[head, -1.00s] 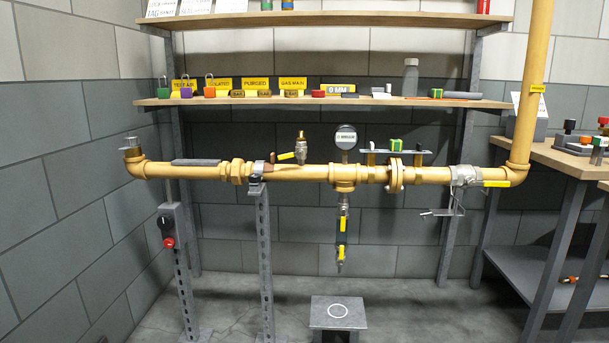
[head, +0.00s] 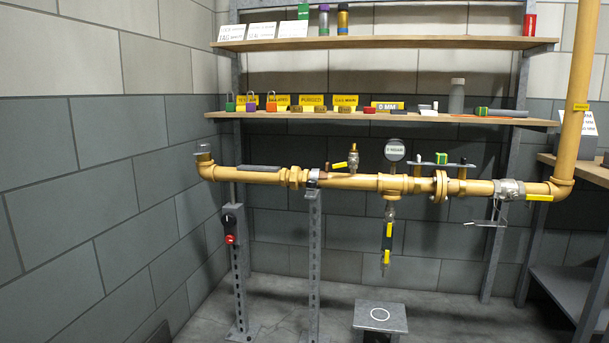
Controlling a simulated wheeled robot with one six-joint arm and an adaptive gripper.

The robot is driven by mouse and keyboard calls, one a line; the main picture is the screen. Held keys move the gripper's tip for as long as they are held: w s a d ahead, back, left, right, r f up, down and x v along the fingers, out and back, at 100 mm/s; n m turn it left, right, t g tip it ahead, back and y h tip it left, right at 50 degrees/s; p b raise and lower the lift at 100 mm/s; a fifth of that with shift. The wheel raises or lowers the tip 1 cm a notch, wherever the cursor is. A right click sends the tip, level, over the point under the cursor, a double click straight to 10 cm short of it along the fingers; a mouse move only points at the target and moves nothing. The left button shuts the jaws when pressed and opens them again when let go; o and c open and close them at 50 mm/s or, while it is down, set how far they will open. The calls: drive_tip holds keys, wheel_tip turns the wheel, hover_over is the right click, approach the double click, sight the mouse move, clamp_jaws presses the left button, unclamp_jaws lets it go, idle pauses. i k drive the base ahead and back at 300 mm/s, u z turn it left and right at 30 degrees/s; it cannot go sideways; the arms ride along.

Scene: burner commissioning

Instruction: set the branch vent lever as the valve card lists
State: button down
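A yellow gas pipe (head: 350,181) runs across in front of the back wall. A small upright valve (head: 352,156) with a yellow lever (head: 339,165) stands on top of it; the lever points left, roughly along the pipe. Below a round gauge (head: 395,150), a drop leg has an upper yellow lever (head: 389,230) and a lower one (head: 386,257), both hanging about vertical. A larger valve at right has a yellow handle (head: 540,198) along the pipe. I cannot tell which is the branch vent. White cards (head: 262,30) stand on the top shelf, too small to read. My gripper is not in view.
A lower shelf (head: 400,117) holds padlocks (head: 250,104), yellow signs (head: 312,100) and a grey bottle (head: 457,96). A post with a red-and-black switch box (head: 232,225) and a grey stool-like block (head: 381,318) stand on the floor. A bench (head: 570,290) is at right.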

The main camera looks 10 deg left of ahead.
sight(352, 162)
drive_tip(key=u, duration=0.05)
drive_tip(key=i, duration=0.9)
drive_tip(key=z, duration=0.6)
